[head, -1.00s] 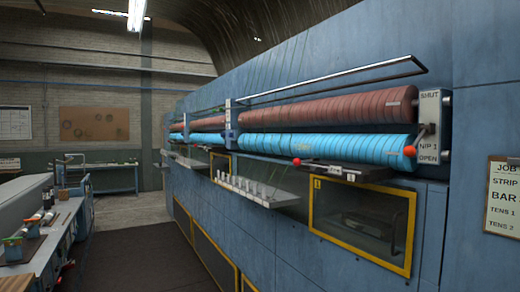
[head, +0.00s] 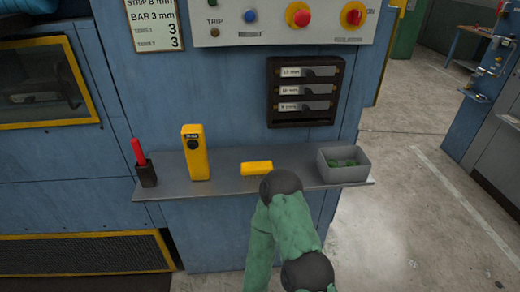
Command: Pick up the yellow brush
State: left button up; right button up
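A low yellow block (head: 255,168) lies on the grey shelf (head: 225,188) in the head view. It looks like the yellow brush, but no bristles show. A green arm of mine with dark joints rises in front of the shelf and its upper joint overlaps the block's lower right edge in the picture. I cannot tell whether they touch. Neither of my grippers shows in this view.
Left of the block stand an upright yellow device (head: 195,160) with a dark dial and a black holder (head: 147,175) with a red item. To its right is a grey bin (head: 345,170) with green pieces. A dark rack (head: 304,92) and a button panel (head: 280,20) are above.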

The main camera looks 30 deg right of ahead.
aim_at(257, 170)
jog(key=z, duration=1.35)
jog(key=j, duration=0.1)
